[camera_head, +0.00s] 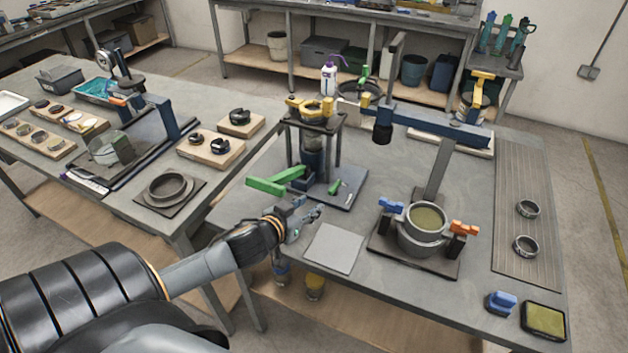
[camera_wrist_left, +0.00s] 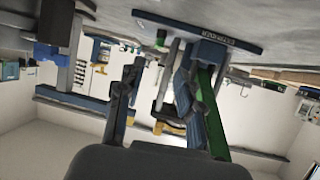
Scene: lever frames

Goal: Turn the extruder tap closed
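My left gripper (camera_head: 306,217) is just in front of the base plate. In the left wrist view my left gripper (camera_wrist_left: 155,92) has its fingers apart with nothing held. The green lever (camera_wrist_left: 208,115) shows beside its right finger; contact is unclear.
A grey square mat (camera_head: 334,249) lies right of my left gripper. A grey pot (camera_head: 422,228) with blue and orange clamps stands further right. Another bench (camera_head: 100,200) stands at left.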

